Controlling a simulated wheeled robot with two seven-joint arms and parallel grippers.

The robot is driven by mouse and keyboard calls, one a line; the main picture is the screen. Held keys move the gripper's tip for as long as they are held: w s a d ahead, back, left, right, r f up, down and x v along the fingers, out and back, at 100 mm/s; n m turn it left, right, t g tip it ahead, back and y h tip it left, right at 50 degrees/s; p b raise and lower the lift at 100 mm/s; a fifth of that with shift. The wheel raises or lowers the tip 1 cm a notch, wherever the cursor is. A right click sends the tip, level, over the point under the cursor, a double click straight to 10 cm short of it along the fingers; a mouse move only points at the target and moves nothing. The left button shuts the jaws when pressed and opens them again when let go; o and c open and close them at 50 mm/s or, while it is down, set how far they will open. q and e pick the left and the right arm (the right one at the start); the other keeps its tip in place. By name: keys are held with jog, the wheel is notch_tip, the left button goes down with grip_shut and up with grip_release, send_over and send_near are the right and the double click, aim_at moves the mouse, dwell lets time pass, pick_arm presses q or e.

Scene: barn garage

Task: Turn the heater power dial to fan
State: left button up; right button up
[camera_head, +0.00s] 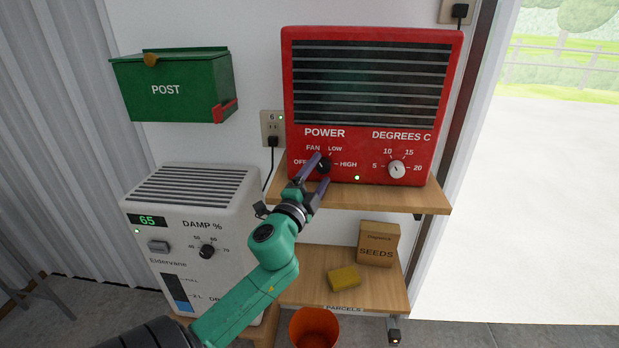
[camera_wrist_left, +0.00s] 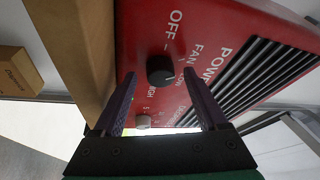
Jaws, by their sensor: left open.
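The red heater (camera_head: 372,88) stands on the upper wooden shelf. Its black power dial (camera_head: 323,166) is at the lower left of its front, with OFF, FAN, LOW and HIGH around it. I cannot tell which mark the dial points at. My left gripper (camera_head: 323,169) is open in front of the dial, its fingers either side of it in this view. In the left wrist view the power dial (camera_wrist_left: 160,70) shows between the spread fingers (camera_wrist_left: 160,78), and contact cannot be made out. My right gripper is not in view.
The white temperature dial (camera_head: 397,169) is to the right on the heater. The shelf edge (camera_head: 400,198) runs just below. A white dehumidifier (camera_head: 190,235) stands at left, under a green post box (camera_head: 165,90). A seeds box (camera_head: 378,244) sits on the lower shelf.

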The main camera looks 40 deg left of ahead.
pick_arm(q)
jog(key=b+v, duration=0.1)
jog(key=v, duration=1.3)
jog(key=s+d+f+n+g+h+p, duration=0.1)
jog(key=d+f+n+g, duration=0.15)
jog(key=f, duration=1.15)
jog(key=d+f+n+g+h+p, duration=0.15)
jog(key=f+g, duration=0.25)
jog(key=f, duration=1)
jog(key=s+d+f+n+g+h+p, duration=0.1)
jog(key=d+f+n+g+h, duration=0.15)
jog(key=f, duration=1.05)
jog(key=s+d+f+n+g+p, duration=0.1)
jog(key=s+f+g, duration=0.3)
jog(key=s+f, duration=0.4)
jog(key=s+d+f+n+g+p, duration=0.1)
jog(key=s+f+g, duration=0.4)
jog(key=s+f, duration=0.4)
jog(key=s, duration=0.6)
jog(key=shift+s+d+f+h, duration=0.2)
jog(key=shift+s+d+h, duration=0.05)
jog(key=shift+d+h, duration=0.15)
